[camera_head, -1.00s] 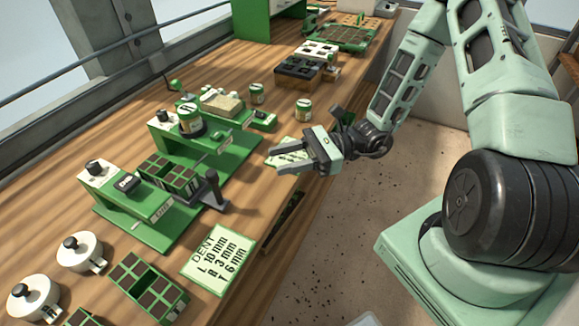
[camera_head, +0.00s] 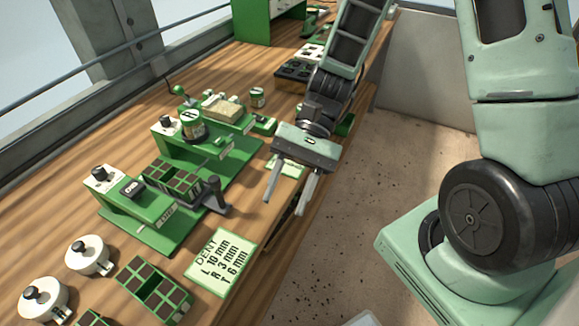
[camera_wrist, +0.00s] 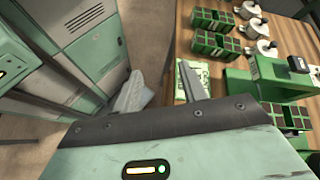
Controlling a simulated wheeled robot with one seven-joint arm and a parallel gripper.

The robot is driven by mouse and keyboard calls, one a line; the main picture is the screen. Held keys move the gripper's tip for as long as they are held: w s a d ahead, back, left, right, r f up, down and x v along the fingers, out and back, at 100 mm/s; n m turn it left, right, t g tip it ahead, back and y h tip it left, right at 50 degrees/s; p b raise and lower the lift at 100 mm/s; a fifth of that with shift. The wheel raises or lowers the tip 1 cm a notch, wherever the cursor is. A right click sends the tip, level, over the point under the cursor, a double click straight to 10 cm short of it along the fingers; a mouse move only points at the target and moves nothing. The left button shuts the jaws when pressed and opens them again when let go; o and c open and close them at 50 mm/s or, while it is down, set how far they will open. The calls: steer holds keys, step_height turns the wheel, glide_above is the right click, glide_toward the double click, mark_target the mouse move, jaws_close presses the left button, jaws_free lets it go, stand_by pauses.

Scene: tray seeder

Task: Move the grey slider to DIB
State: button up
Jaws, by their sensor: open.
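The seeder (camera_head: 140,228) is a green machine on the wooden bench. A dark grey upright piece with a flat foot (camera_head: 214,197) stands at its right end beside a green tray of brown cells (camera_head: 170,178); I take it for the grey slider. Small label plates (camera_head: 170,217) are on the machine's front, but I cannot read DIB on any. My gripper (camera_head: 288,197) is open and empty over the bench's front edge, right of the grey piece and apart from it. In the wrist view its two fingers (camera_wrist: 160,90) are spread with nothing between them.
A card headed DENT (camera_head: 222,255) lies in front of the machine. White round pots (camera_head: 88,255) and another cell tray (camera_head: 153,290) stand at the near left. A green-labelled jar (camera_head: 193,125) sits behind. Open floor (camera_head: 345,240) lies right of the bench.

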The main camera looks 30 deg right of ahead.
steer(key=s+a+r+n+t+h+p, duration=0.1)
steer(key=s+r+n+t+h+p, duration=0.1)
steer(key=n, duration=0.5)
steer(key=s+a+r+n+t+h+p, duration=0.2)
steer(key=s+r+n+t+h, duration=0.1)
steer(key=r+n+h, duration=0.4)
steer(key=shift+s+r+n+t, duration=0.4)
steer(key=shift+r+t, duration=0.5)
steer(key=shift+r, duration=0.15)
